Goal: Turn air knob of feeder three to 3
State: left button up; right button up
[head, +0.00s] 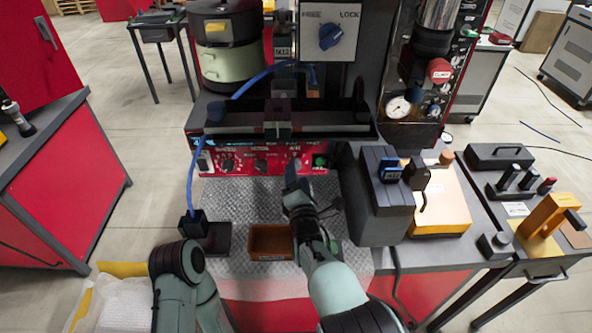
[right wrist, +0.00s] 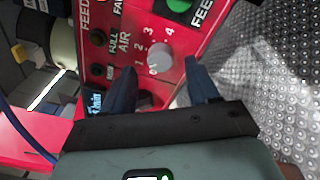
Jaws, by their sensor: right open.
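In the right wrist view, a round grey knob (right wrist: 160,57) sits on a red panel beside the word AIR, with a printed scale of numbers up to 4 around it. I cannot make out where its pointer stands. My right gripper (right wrist: 161,88) is open, its two dark blue fingers on either side of the knob's near side, with a gap showing. I cannot tell whether they touch it. In the head view, my right gripper (head: 291,172) reaches up to the red control panel (head: 232,165) and hides part of its right side. My left gripper is out of view.
A green button (right wrist: 178,5) is on the panel near the knob. A brown tray (head: 270,256) lies on the textured metal plate (head: 240,198) beside my right forearm. A dark grey block (head: 378,215) stands to the right. A blue hose (head: 190,178) hangs at the left.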

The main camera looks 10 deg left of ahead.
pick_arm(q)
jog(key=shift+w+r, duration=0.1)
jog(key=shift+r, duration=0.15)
pick_arm(e)
jog(key=shift+x, duration=1.45)
jog(key=c, duration=1)
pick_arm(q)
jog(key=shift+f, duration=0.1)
pick_arm(e)
jog(key=shift+c, duration=0.2)
pick_arm(q)
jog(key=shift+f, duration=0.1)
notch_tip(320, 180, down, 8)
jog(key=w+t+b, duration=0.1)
jog(key=b, duration=0.7)
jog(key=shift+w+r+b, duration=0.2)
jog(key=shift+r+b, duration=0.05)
jog(key=shift+b, duration=0.15)
pick_arm(e)
jog(key=shift+a+f+m+t+h, duration=0.1)
jog(key=shift+m+t+h, duration=0.25)
jog(key=shift+m, duration=4.35)
jog(key=shift+m+t+h, duration=0.25)
jog(key=shift+m+t, duration=0.1)
jog(key=shift+m, duration=4.35)
